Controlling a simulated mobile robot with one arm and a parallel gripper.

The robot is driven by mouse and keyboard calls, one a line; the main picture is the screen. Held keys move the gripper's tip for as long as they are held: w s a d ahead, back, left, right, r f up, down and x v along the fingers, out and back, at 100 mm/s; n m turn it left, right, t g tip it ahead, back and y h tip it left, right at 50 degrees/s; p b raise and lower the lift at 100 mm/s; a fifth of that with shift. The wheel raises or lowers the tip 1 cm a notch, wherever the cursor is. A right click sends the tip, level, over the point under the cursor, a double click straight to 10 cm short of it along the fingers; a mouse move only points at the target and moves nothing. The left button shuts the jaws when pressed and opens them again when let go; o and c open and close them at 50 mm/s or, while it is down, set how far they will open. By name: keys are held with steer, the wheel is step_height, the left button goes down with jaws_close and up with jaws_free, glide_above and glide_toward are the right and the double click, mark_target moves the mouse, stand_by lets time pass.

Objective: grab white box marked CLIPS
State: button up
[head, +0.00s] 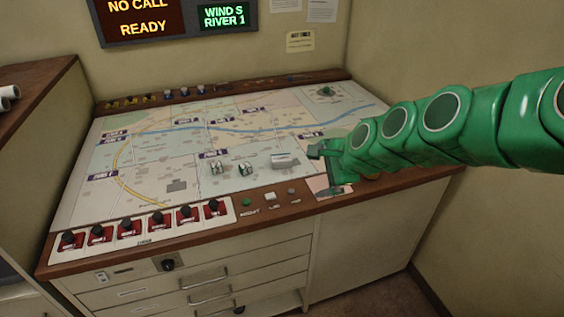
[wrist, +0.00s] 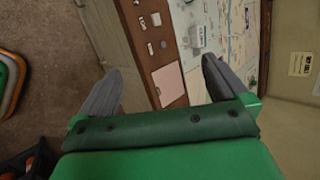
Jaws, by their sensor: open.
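A small white box (head: 285,162) sits on the map surface of the console, right of centre in the head view; its lettering is too small to read. In the wrist view a white box-like thing (wrist: 197,36) lies on the map above the right finger, and seems to be the same one. My gripper (head: 325,168) is just to the right of the box in the head view, apart from it, pointing left and down.
Two small whitish items (head: 230,169) stand on the map left of the box. A row of red switches (head: 140,225) and several buttons (head: 270,196) line the console's front. A pink panel (wrist: 169,83) lies near the front edge. The map's left is mostly clear.

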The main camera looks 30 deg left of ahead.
steer(key=w+a+f+m+t+y, duration=0.1)
steer(key=w+a+f+m+t, duration=0.15)
steer(key=w+a+m, duration=0.35)
steer(key=w+a+f+m+t+y, duration=0.1)
steer(key=w+a+f+m, duration=0.2)
steer(key=w+a, duration=0.35)
steer(key=m+t, duration=0.2)
steer(key=m, duration=0.4)
glide_toward(283, 162)
steer(key=s+a+r, duration=0.2)
steer(key=a+r, duration=0.1)
steer(key=r, duration=0.1)
steer(key=w+f+m, duration=0.1)
steer(key=f, duration=0.1)
steer(key=w+f+m+t+h, duration=0.1)
steer(key=m, duration=0.1)
steer(key=w+f+m+t+h, duration=0.1)
steer(key=f, duration=0.1)
steer(key=shift+a+f+m, duration=0.15)
steer(key=shift+f+m, duration=0.2)
steer(key=shift+m, duration=0.05)
steer(key=shift+w+a+f, duration=0.15)
steer(key=shift+w+f, duration=0.1)
steer(key=shift+w, duration=0.25)
steer(key=shift+x, duration=3.4)
steer(key=shift+a+r, duration=0.1)
steer(key=c, duration=0.9)
